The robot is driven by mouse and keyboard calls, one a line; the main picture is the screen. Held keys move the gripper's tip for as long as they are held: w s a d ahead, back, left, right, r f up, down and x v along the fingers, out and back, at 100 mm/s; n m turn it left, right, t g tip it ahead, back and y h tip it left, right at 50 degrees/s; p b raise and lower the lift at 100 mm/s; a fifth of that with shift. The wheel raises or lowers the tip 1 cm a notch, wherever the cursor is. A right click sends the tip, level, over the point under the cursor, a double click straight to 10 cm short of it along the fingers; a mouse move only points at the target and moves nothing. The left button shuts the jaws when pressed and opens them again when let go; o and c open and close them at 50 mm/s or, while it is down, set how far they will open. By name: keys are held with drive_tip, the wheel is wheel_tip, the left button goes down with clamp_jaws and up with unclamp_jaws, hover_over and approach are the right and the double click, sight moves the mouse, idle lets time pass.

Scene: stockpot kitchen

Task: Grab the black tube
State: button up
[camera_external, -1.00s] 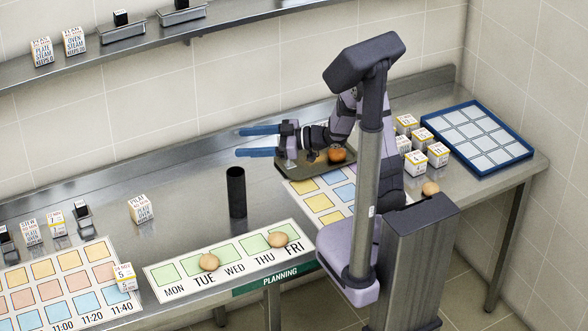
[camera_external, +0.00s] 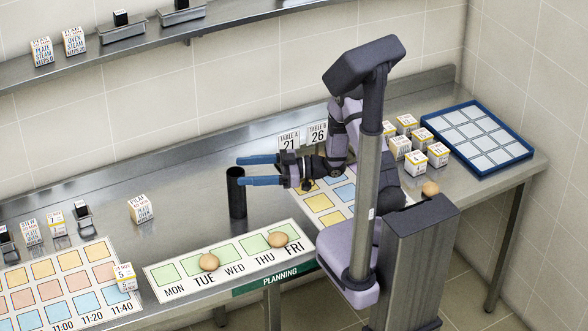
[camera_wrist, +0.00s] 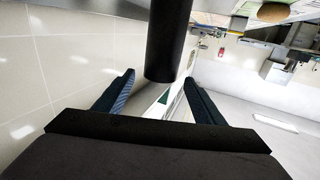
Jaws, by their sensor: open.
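The black tube (camera_external: 237,197) stands upright on the steel counter, behind the weekday planning strip. My gripper (camera_external: 241,171) is level with the tube's top end in the external view, its two blue fingers apart and pointing left. In the wrist view the tube (camera_wrist: 164,42) comes down from the top edge and ends near the gap between the fingertips of my gripper (camera_wrist: 160,78). The fingers are open, with visible space on both sides of the tube. I cannot tell whether either finger touches it.
Two brown eggs (camera_external: 209,262) (camera_external: 278,240) lie on the planning strip (camera_external: 235,258). Table cards (camera_external: 289,141) stand behind my arm. White boxes (camera_external: 416,163) and a blue-rimmed tray (camera_external: 522,153) are at the right.

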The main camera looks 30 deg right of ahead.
sight(228, 187)
drive_tip(key=f, duration=0.2)
drive_tip(key=a+f+p, duration=0.1)
drive_tip(key=f, duration=0.2)
drive_tip(key=shift+w+a+f, duration=0.1)
drive_tip(key=shift+w+f, duration=0.1)
drive_tip(key=shift+w+a+f, duration=0.1)
drive_tip(key=shift+w+a, duration=0.15)
drive_tip(key=shift+a, duration=0.35)
drive_tip(key=shift+a, duration=0.1)
drive_tip(key=shift+p+x, duration=1.05)
drive_tip(key=shift+x, duration=1.35)
drive_tip(key=shift+c, duration=0.5)
drive_tip(key=c, duration=1.1)
